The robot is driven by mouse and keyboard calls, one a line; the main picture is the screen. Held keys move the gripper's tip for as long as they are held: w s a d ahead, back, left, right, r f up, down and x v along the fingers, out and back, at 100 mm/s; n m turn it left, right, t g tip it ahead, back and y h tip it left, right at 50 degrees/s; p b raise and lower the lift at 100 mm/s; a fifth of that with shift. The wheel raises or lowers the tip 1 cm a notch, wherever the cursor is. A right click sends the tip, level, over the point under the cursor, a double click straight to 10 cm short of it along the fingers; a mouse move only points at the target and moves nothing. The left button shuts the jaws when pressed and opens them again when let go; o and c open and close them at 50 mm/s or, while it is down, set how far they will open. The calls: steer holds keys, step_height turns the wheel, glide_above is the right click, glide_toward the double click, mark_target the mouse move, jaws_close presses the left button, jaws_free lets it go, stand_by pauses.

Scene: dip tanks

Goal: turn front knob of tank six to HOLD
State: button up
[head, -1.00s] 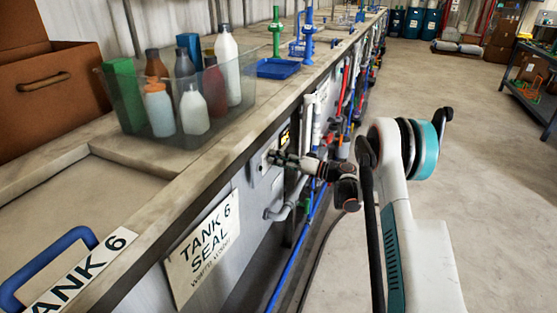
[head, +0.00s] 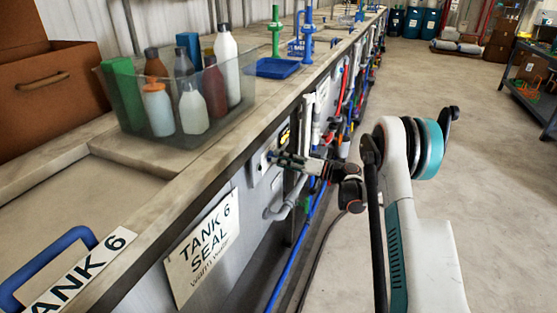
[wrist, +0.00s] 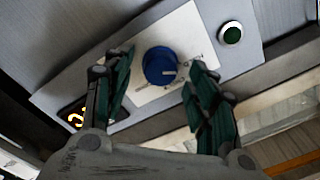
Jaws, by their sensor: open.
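The front knob (wrist: 160,65) is a round blue dial with a pale pointer mark, on a white plate with small lettering too blurred to read. The plate is on a grey control panel (wrist: 225,15) on the tank's front. My gripper (wrist: 157,90) is open in the wrist view, with one dark green finger on each side of the knob; I cannot tell whether they touch it. In the head view my gripper (head: 274,156) is at the panel, and the knob is mostly hidden by it. The sign "TANK 6 SEAL" (head: 203,249) hangs on the tank's front.
A green button (wrist: 231,33) and a lit yellow display (wrist: 76,118) flank the knob. A grey pipe (head: 287,207) runs below the panel. A clear bin of bottles (head: 130,125) stands on the counter. The floor at right (head: 490,180) is clear.

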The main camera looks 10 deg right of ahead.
steer(key=v, duration=1)
steer(key=shift+d, duration=0.1)
steer(key=s+a+r+m+g+h, duration=0.2)
steer(key=s+a+r+h, duration=0.15)
steer(key=a+r, duration=0.6)
steer(key=s+a+r+g+h+p, duration=0.1)
steer(key=s+a+r+h, duration=0.3)
steer(key=s+r, duration=0.5)
steer(key=s+d+f+h, duration=0.1)
steer(key=s+h, duration=0.1)
steer(key=s, duration=0.7)
steer(key=s+d+f+h, duration=0.1)
steer(key=s+f+h, duration=0.1)
steer(key=s, duration=0.7)
steer(key=s+d+f+h+b, duration=0.1)
steer(key=s+d+f+h, duration=0.1)
steer(key=s, duration=0.8)
steer(key=shift+h, duration=0.75)
